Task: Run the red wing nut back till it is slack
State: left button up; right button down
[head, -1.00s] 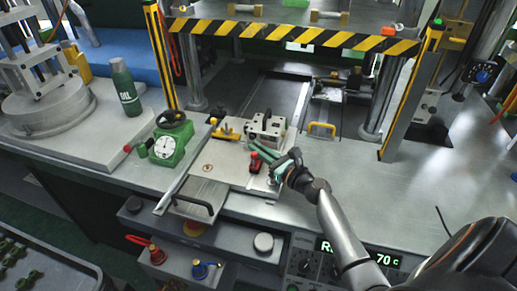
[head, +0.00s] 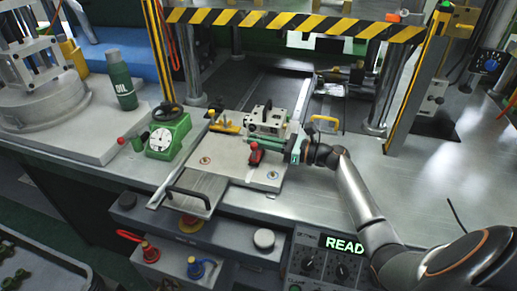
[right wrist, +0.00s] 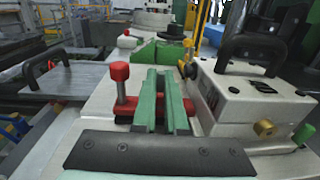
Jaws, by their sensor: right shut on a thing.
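The red wing nut (head: 255,154) stands on the light metal plate (head: 225,157) in the middle of the bench, with a raised red knob at one end. In the right wrist view the wing nut (right wrist: 121,82) shows its upright knob left of my fingers and red parts on both sides of them. My right gripper (head: 265,144) reaches in from the right, with its green fingers close together at the wing nut. In the right wrist view the fingers (right wrist: 163,92) hide the middle of it, so the grip itself is partly covered. My left gripper is not in view.
A pale block with a black handle (head: 266,121) stands right behind the fingers. A yellow clamp (head: 226,126) and a green dial gauge (head: 167,136) are to the left. A striped bar (head: 300,25) crosses above. The bench to the right is mostly clear.

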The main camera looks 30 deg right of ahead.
jog(key=shift+w+d+f+n+g+y+b, duration=0.1)
jog(key=shift+f+n+g+y+b, duration=0.2)
jog(key=shift+n+g+y+b, duration=1.4)
jog(key=shift+g+y+b, duration=0.2)
jog(key=shift+b, duration=0.15)
jog(key=shift+r+n+g+b, duration=0.1)
jog(key=shift+n+g+b, duration=0.2)
jog(key=shift+b, duration=0.05)
jog(key=shift+n+g+y+b, duration=0.4)
jog(key=shift+g+y+b, duration=0.2)
jog(key=shift+b, duration=0.05)
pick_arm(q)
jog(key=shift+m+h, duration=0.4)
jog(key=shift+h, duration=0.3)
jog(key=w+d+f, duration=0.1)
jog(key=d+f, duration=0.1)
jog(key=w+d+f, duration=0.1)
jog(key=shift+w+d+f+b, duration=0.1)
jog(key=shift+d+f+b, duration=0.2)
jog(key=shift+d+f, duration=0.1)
pick_arm(e)
jog(key=shift+r+n+g, duration=0.1)
jog(key=shift+n+g, duration=0.2)
jog(key=shift+g, duration=0.2)
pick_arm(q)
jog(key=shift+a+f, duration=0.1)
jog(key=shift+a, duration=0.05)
pick_arm(e)
jog(key=shift+y, duration=0.3)
